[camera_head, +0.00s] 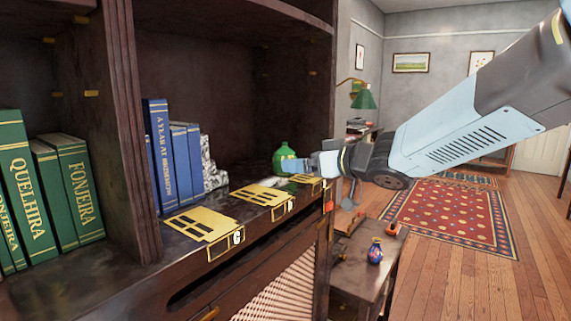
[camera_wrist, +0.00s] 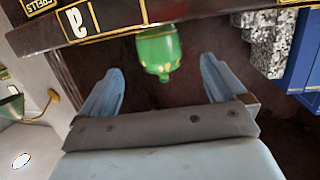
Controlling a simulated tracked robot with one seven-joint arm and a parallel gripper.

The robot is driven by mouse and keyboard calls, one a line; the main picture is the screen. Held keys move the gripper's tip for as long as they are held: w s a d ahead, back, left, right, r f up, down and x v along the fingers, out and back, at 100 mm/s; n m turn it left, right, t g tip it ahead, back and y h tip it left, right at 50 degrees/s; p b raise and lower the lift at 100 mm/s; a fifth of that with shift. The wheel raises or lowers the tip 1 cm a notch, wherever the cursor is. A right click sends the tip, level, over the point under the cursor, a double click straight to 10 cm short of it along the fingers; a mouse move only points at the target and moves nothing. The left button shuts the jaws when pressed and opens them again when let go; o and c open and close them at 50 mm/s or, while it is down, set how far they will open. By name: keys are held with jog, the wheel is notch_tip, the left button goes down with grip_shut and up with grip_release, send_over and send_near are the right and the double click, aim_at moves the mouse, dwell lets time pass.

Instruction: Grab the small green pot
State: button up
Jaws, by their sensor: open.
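The small green pot (camera_head: 284,153) stands on the shelf's dark ledge at the right end of the bookcase, rounded with a narrow neck. My gripper (camera_head: 296,169) reaches in from the right, and its fingers partly cover the pot's lower part. In the wrist view the pot (camera_wrist: 157,48) lies between and a little beyond the tips of the two light-blue fingers of my gripper (camera_wrist: 162,64). The fingers are open with a gap on both sides of the pot. I cannot tell whether the pot is fully between them in depth.
Yellow label plates (camera_head: 204,223) lie along the ledge. Blue books (camera_head: 178,160) and a speckled grey block (camera_head: 209,165) stand left of the pot.

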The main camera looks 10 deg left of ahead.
aim_at(285, 158)
jog(key=shift+x, duration=4.05)
jog(key=shift+f, duration=0.1)
jog(key=shift+c, duration=0.4)
jog(key=c, duration=1.1)
